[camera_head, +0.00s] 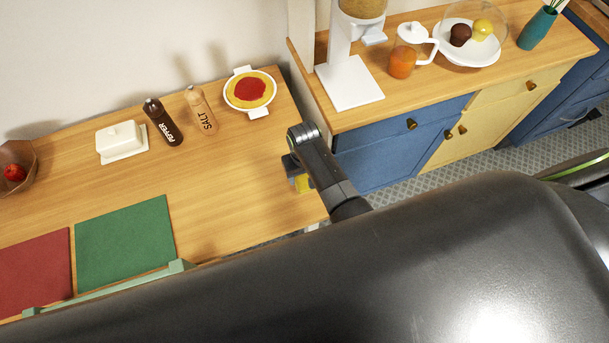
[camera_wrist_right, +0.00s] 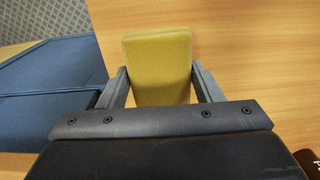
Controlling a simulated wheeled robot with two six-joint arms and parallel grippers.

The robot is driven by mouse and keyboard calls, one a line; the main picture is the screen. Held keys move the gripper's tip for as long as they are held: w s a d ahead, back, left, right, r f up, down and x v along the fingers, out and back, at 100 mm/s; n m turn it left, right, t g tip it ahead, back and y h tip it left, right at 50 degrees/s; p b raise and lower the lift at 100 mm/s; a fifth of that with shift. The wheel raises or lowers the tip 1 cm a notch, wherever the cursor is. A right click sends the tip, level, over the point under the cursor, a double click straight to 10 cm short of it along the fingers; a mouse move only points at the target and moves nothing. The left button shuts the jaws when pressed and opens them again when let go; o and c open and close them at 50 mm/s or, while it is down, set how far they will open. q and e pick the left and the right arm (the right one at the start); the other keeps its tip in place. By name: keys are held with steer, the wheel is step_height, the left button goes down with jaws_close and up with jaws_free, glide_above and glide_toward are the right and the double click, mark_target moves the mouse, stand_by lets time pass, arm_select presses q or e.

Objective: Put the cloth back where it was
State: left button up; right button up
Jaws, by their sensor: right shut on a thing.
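A folded yellow cloth (camera_wrist_right: 157,60) sits between the two fingers of my right gripper (camera_wrist_right: 160,82) in the right wrist view. The fingers are shut on it, one at each side. In the head view a small part of the yellow cloth (camera_head: 302,183) shows below my right gripper (camera_head: 296,170), over the right end of the wooden table. The arm hides the rest. I cannot tell whether the cloth touches the table. My left gripper is not in view.
The wooden table (camera_head: 225,180) holds a red mat (camera_head: 35,270), a green mat (camera_head: 125,240), a butter dish (camera_head: 121,140), pepper (camera_head: 163,122) and salt (camera_head: 200,110) mills, and a dish with red filling (camera_head: 250,92). A blue cabinet (camera_head: 395,150) stands right. The table's middle is clear.

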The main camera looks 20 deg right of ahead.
mark_target(304, 175)
step_height(304, 175, down, 2)
steer(key=shift+f, duration=0.1)
steer(key=shift+f, duration=0.15)
steer(key=o, duration=1)
steer(key=shift+o, duration=0.2)
steer(key=shift+r, duration=0.65)
step_height(304, 175, up, 11)
